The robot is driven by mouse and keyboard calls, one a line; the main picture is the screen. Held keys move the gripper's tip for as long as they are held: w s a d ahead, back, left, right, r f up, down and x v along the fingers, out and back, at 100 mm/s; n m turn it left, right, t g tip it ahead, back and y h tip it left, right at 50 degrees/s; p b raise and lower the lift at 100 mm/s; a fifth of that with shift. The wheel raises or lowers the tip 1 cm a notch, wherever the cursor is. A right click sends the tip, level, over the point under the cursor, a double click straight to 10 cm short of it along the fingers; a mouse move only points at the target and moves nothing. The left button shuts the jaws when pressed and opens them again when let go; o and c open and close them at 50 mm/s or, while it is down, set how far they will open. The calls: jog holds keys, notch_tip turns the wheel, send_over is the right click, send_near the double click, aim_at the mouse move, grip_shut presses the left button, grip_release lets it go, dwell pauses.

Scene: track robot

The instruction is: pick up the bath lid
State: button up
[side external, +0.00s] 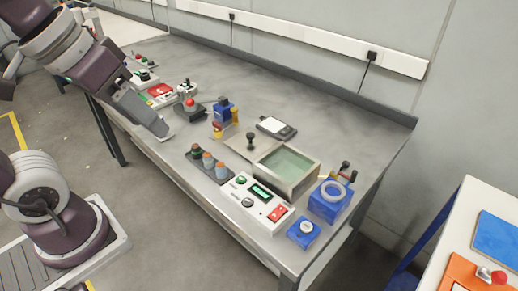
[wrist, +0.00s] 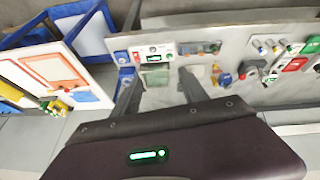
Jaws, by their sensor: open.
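The bath lid (side external: 240,146) is a flat pale metal plate with a black knob (side external: 250,136) standing up from it. It lies on the bench beside the bath (side external: 288,168), an open metal box with greenish liquid. In the wrist view the bath (wrist: 154,79) shows beyond my fingers; the lid there is small, blurred and partly covered by a finger. My gripper (side external: 160,130) is in the air to the left of the lid in the side view, apart from it. Its fingers (wrist: 160,92) are spread in the wrist view with nothing held between them.
A bottle rack (side external: 209,165) and a control box (side external: 258,203) stand in front of the lid and bath. A blue ring holder (side external: 331,200) is to the right.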

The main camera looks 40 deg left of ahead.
jog(key=w+a+r+n+g, duration=0.15)
jog(key=w+n, duration=0.35)
jog(key=w, duration=0.6)
jog(key=n+g+y, duration=0.2)
jog(key=n+g, duration=0.2)
jog(key=n, duration=0.5)
send_over(251, 134)
jog(key=shift+t, duration=0.25)
jog(key=f, duration=1.6)
jog(key=d+f, duration=0.1)
jog(key=f, duration=0.8)
jog(key=shift+w, duration=0.2)
jog(key=f, duration=0.5)
jog(key=shift+s+a+f, duration=0.25)
jog(key=shift+s+a, duration=0.1)
jog(key=shift+s, duration=0.05)
jog(key=shift+f, duration=0.45)
grip_shut()
